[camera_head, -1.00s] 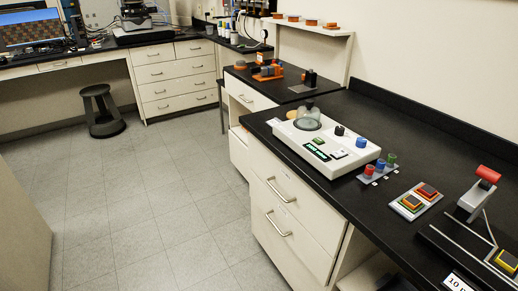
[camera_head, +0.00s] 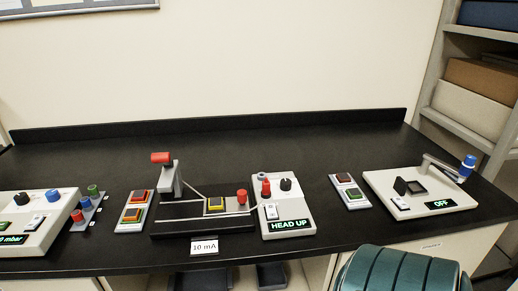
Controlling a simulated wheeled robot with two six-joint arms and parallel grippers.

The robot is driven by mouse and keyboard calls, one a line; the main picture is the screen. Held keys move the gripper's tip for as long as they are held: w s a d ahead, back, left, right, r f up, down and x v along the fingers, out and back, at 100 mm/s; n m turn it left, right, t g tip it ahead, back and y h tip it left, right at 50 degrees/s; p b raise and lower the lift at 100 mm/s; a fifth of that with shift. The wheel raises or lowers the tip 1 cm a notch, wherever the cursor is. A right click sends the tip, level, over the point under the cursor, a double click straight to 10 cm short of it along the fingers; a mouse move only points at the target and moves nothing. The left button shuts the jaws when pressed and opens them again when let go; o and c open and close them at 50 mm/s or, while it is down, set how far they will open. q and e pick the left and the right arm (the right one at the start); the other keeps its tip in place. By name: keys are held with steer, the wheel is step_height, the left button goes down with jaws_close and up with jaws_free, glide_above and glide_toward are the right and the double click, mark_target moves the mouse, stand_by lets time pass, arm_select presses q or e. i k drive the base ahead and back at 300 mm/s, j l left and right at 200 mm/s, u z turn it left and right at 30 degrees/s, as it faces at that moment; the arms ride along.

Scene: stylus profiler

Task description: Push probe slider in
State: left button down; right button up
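A black base (camera_head: 180,226) stands mid-bench with a grey upright post (camera_head: 170,180) topped by a red handle (camera_head: 162,158). A yellow-rimmed square pad (camera_head: 215,204) sits on this base. A red knob (camera_head: 242,196) stands at its right end, beside a white box reading "HEAD UP" (camera_head: 300,212). That box carries a red pointed knob (camera_head: 266,188), a black knob (camera_head: 286,184) and a white rocker switch (camera_head: 271,212). I cannot tell for sure which part is the probe slider. Neither of my grippers is in view.
A white unit reading "OFF" (camera_head: 440,206) with a blue-topped arm (camera_head: 467,166) stands right. A small two-pad plate (camera_head: 349,190) lies between. Left are another two-pad plate (camera_head: 134,212) and a white unit (camera_head: 40,238). A teal ribbed object (camera_head: 400,272) is in front. The back of the black bench (camera_head: 260,145) is clear.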

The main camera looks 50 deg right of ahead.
mark_target(240, 205)
steer(key=z, duration=1.4)
